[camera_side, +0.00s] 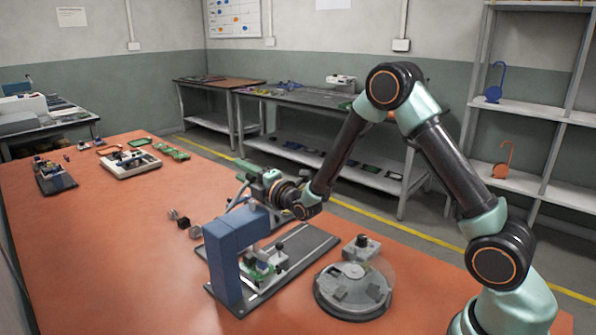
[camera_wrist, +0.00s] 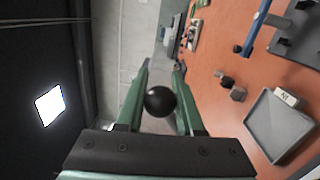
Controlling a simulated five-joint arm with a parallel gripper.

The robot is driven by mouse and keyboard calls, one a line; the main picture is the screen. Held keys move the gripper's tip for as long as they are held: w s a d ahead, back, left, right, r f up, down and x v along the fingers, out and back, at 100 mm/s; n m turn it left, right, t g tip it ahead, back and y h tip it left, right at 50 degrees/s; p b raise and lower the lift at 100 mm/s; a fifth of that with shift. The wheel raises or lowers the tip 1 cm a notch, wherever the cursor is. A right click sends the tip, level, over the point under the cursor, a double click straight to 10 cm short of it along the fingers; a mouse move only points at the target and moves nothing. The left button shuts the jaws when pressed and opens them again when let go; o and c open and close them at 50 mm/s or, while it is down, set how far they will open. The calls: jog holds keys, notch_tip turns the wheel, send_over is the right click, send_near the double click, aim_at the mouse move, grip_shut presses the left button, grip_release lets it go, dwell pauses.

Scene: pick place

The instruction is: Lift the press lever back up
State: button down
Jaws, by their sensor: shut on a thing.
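The press (camera_side: 226,262) has a blue column and stands on a dark base plate near the front of the orange table. A green part (camera_side: 262,268) sits low beside its column. My gripper (camera_side: 250,172) is above the press. In the wrist view a round black knob (camera_wrist: 160,101) lies between the two green fingers, and my gripper is shut on it. I take it for the lever's knob. The lever's bar is mostly hidden behind the gripper and the column, so its exact angle is hard to tell.
A round grey fixture with a clear cover (camera_side: 353,292) and a small box with a black button (camera_side: 361,247) stand right of the press. Small dark pieces (camera_side: 183,222) lie left of it. The wrist view shows a grey tray (camera_wrist: 262,139). The table's left front is clear.

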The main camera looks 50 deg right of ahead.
jog(key=shift+a+r, duration=0.6)
jog(key=shift+r, duration=0.15)
jog(key=c, duration=0.5)
grip_release()
jog(key=s, duration=1.2)
jog(key=shift+a+f, duration=0.2)
jog(key=shift+f, duration=0.1)
